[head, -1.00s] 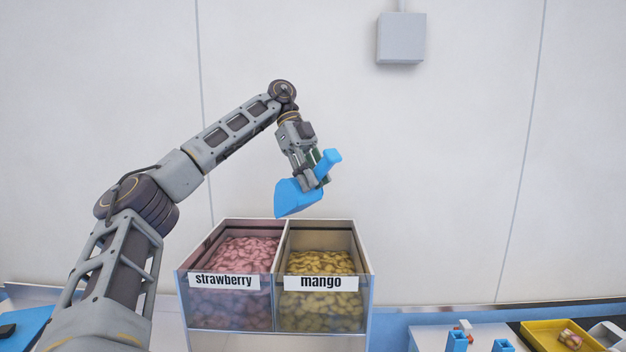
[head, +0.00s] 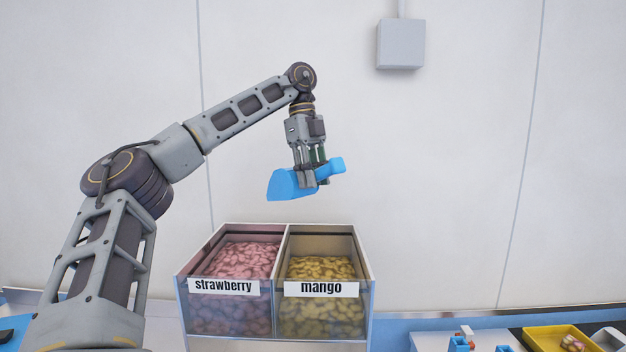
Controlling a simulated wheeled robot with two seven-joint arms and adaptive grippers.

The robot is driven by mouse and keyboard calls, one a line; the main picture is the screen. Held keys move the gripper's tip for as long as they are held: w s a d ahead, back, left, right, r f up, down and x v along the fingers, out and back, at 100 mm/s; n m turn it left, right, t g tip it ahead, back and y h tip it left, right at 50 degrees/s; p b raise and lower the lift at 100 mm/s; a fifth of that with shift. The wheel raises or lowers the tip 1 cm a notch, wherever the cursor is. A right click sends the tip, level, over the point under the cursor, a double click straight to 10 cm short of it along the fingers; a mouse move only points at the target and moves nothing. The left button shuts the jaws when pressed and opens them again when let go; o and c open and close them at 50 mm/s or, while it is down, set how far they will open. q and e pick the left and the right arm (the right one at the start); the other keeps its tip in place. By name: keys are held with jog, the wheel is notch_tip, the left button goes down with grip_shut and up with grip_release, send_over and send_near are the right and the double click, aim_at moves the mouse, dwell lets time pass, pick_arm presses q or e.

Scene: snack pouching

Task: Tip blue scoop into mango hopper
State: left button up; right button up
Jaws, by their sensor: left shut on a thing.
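My left gripper (head: 313,182) is shut on the blue scoop (head: 288,184) and holds it above the hoppers, clear of their rims. The scoop lies nearly level, its bowl to the left and its handle to the right; what is inside the bowl is hidden. The mango hopper (head: 321,289) is the right compartment, holding yellow pieces. The strawberry hopper (head: 224,287) is the left compartment, holding pink pieces. The scoop's bowl appears over the area around the divider between them. My right gripper is not in view.
A yellow tray (head: 543,338) with a few pieces stands at the lower right. Small blue holders (head: 459,343) stand left of it. A grey box (head: 401,40) hangs on the wall. The space above the hoppers is otherwise free.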

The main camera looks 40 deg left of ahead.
pick_arm(q)
jog(key=shift+r+y, duration=0.3)
jog(key=shift+y, duration=0.45)
jog(key=shift+r+y, duration=0.3)
jog(key=shift+y, duration=0.45)
